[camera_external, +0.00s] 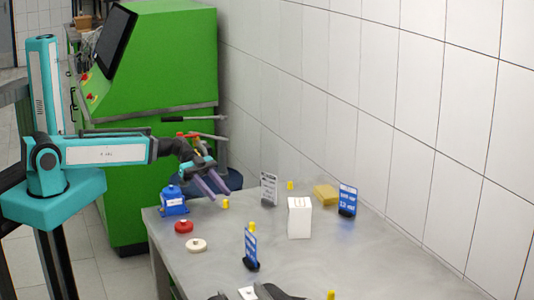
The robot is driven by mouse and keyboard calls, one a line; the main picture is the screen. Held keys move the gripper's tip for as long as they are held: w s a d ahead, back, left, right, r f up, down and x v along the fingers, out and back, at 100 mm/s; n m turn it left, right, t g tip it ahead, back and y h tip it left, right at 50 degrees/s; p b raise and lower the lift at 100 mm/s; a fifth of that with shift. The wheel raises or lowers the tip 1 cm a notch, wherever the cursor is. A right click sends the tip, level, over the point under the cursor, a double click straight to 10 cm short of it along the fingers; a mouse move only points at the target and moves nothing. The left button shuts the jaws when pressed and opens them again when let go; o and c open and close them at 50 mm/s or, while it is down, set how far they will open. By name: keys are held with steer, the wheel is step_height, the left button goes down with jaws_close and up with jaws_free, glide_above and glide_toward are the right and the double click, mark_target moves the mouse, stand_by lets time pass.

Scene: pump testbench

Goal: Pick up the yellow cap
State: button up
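Several small yellow pieces that look like caps stand on the grey table. One yellow cap (226,204) is near the table's back left, just below my fingertips. Another yellow cap (290,185) is farther back, by the wall. A third yellow piece (251,227) shows at the top of a blue sign, and one more (331,295) is at the bottom edge of the picture. My gripper (220,193) points down and to the right, with its two purple fingers apart and nothing visible between them. Whether the fingertips touch the nearest cap cannot be told.
A blue pump-like part (174,201), a red disc (184,227) and a cream ring (197,245) lie left of the cap. A white box (299,218), yellow block (326,195) and signs (347,200) stand to the right. A green machine (165,100) is behind.

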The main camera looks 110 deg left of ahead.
mark_target(225, 200)
steer(key=shift+p+x, duration=1)
steer(key=shift+x, duration=0.3)
steer(key=shift+p+x, duration=0.45)
steer(key=shift+x, duration=0.75)
steer(key=shift+a, duration=0.15)
jaws_close()
